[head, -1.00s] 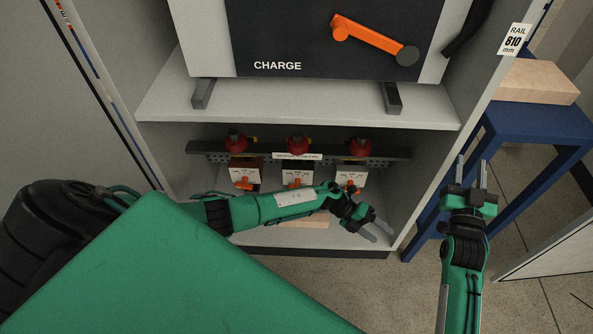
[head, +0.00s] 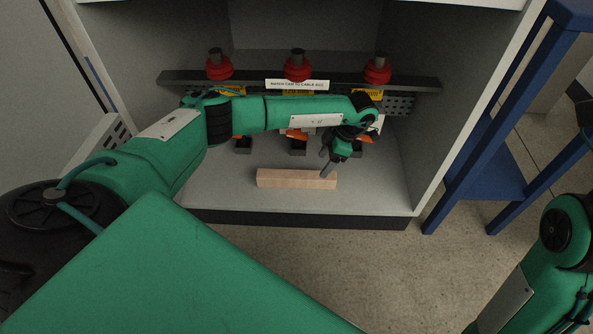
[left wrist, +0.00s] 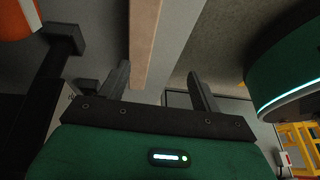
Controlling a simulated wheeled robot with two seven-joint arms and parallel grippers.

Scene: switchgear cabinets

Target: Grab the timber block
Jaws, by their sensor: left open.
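The timber block (head: 297,179) is a pale wooden bar lying lengthwise near the front edge of the cabinet floor. In the left wrist view it (left wrist: 145,40) runs beyond and between the two fingers. My left gripper (head: 327,166) is open and points down just behind the block's right end in the head view; its fingers (left wrist: 160,85) show apart in the left wrist view. I cannot tell whether a finger touches the block. My right arm shows at the right edge, but its gripper is out of frame.
Red-topped fittings (head: 298,67) stand on a dark perforated rail (head: 420,85) behind my left arm, with orange handles (head: 297,135) below. Cabinet walls close in the sides. A blue stool (head: 485,120) stands outside to the right.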

